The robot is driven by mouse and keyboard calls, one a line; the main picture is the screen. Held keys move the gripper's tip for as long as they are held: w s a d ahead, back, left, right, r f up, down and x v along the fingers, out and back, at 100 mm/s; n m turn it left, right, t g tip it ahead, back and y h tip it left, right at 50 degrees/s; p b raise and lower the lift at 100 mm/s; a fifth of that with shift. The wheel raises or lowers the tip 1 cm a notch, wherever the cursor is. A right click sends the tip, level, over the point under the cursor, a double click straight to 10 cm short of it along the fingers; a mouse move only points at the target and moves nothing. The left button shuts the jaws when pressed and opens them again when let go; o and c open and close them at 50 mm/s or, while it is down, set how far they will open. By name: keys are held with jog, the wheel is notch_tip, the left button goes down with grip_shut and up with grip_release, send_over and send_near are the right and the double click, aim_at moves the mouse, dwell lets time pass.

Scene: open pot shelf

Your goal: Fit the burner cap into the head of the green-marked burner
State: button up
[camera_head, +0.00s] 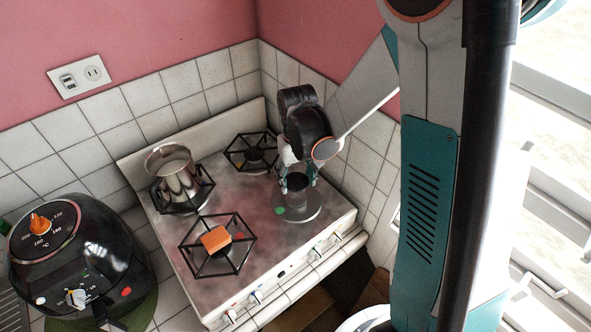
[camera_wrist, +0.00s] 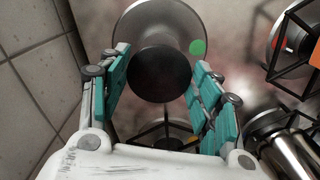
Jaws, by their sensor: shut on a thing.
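My gripper (camera_head: 297,184) is low over the front right burner of the stove. It is shut on the dark round burner cap (camera_wrist: 159,75), which sits between the teal finger pads in the wrist view. The cap also shows in the head view (camera_head: 298,182), partly covered by the fingers. The green-marked burner (camera_head: 300,211) is a grey round plate with a green dot (camera_head: 279,210) at its left. In the wrist view the plate (camera_wrist: 137,20) shows behind the cap, with the green dot (camera_wrist: 198,47) to the right. The cap hides the burner's centre, so I cannot tell whether they touch.
A steel pot (camera_head: 174,176) stands on the back left grate. An orange block (camera_head: 216,239) lies on the front left grate (camera_head: 238,258). The back right grate (camera_head: 253,152) is near my gripper. A black air fryer (camera_head: 80,262) stands left of the stove. Tiled walls close off the back and right.

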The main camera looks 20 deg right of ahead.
jog(key=shift+f+b, duration=1.25)
jog(key=shift+f, duration=0.85)
jog(key=shift+f+b, duration=0.8)
jog(key=shift+f+b, duration=0.6)
jog(key=shift+b, duration=0.35)
jog(key=o, duration=1.2)
jog(key=shift+c, duration=0.2)
jog(key=shift+r, duration=0.15)
notch_tip(320, 180, up, 12)
jog(key=shift+f, duration=0.15)
